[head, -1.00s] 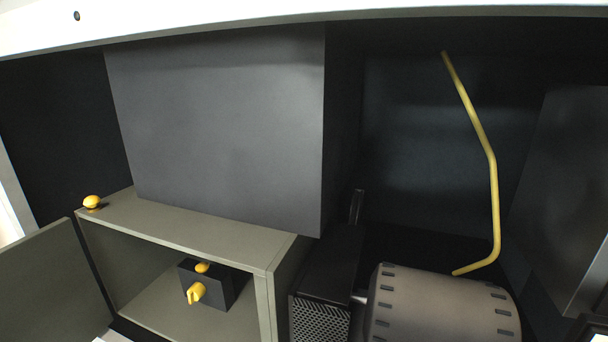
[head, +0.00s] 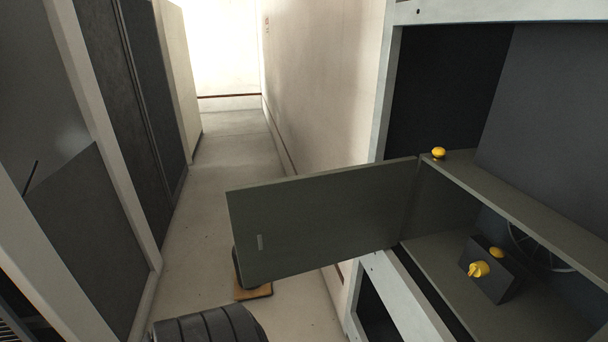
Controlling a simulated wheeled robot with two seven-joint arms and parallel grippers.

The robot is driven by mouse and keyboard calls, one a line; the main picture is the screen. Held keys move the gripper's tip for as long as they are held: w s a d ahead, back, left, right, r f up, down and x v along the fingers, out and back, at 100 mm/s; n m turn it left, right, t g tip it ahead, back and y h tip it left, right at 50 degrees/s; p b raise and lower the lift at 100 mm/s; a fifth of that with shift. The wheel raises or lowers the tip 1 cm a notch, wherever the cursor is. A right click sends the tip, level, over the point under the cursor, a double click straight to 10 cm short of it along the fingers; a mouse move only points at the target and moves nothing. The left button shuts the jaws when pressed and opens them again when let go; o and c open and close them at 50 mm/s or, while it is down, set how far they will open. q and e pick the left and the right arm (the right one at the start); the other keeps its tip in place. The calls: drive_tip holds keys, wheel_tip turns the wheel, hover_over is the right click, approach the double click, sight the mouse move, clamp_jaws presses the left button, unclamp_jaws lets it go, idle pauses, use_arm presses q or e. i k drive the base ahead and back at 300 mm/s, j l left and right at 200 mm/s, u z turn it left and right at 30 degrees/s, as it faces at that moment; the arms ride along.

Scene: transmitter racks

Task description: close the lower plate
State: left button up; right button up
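The lower plate (head: 325,215) is a flat grey-green panel with a small light slot near its far edge. It stands wide open, swung out to the left over the aisle. Its right edge meets the front of a grey-green box (head: 500,198) in the rack, and the box's front is uncovered. Inside the box is a dark block (head: 494,278) with yellow knobs (head: 479,269). Another yellow knob (head: 438,153) sits on top of the box near the hinge side. Neither of my grippers can be made out in the head view.
A narrow aisle floor (head: 228,150) runs back between dark cabinets (head: 150,90) on the left and a pale wall (head: 320,80). A dark object with a brown base (head: 255,291) is partly hidden behind the plate. A dark ribbed shape (head: 210,325) shows at the bottom edge.

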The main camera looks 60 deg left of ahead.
sight(308, 222)
drive_tip(key=k+j+z, duration=0.15)
drive_tip(key=j, duration=0.3)
drive_tip(key=j+z, duration=0.15)
drive_tip(key=j, duration=0.3)
drive_tip(key=k+j+z, duration=0.15)
drive_tip(key=j, duration=0.25)
drive_tip(key=k+j+z, duration=0.3)
drive_tip(key=j, duration=0.45)
drive_tip(key=j+z, duration=0.3)
drive_tip(key=j, duration=1.2)
